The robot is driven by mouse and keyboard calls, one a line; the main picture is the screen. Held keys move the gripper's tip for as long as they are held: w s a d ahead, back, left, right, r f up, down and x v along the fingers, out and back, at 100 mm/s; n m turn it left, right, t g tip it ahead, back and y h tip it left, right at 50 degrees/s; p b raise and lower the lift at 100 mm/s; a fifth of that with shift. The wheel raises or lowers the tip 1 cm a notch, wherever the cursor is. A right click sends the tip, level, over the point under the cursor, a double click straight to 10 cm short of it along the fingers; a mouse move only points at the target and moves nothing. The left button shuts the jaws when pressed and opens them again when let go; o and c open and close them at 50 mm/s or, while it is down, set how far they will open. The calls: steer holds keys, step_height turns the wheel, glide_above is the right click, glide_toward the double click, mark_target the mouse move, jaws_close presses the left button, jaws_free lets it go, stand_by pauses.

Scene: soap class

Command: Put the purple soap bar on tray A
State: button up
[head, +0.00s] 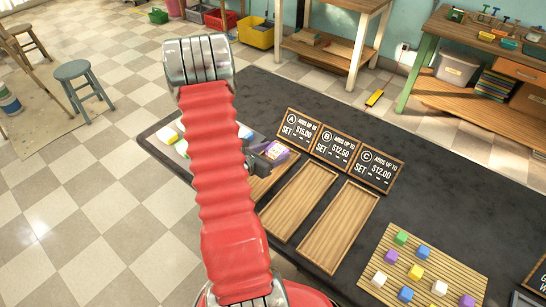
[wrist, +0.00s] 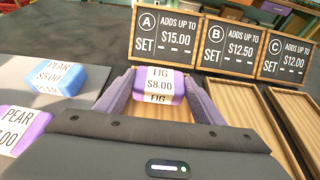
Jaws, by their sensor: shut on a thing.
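My gripper (wrist: 155,88) is shut on a purple soap bar (wrist: 157,84) with a white band reading FIG $8.00. In the head view the purple bar (head: 275,150) shows at the fingertips, just right of my red arm. It is over the far part of tray A (head: 262,187), below the sign marked A (head: 297,130). Tray A's wood (wrist: 172,114) shows below the bar between the fingers in the wrist view. I cannot tell whether the bar touches the tray. My arm hides part of tray A.
Trays B (head: 300,203) and C (head: 340,229) lie empty to the right. A blue PEAR bar (wrist: 52,77) and another purple bar marked PEAR (wrist: 18,128) lie on the grey mat at left. A wooden board (head: 425,262) with several coloured cubes is at front right.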

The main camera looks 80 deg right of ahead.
steer(key=shift+f, duration=0.7)
steer(key=shift+f, duration=0.15)
steer(key=o, duration=1.1)
steer(key=shift+o, duration=0.2)
steer(key=shift+w+a+r, duration=0.3)
steer(key=shift+a+r, duration=0.05)
steer(key=shift+a, duration=0.05)
steer(key=v, duration=1.1)
steer(key=shift+s, duration=0.1)
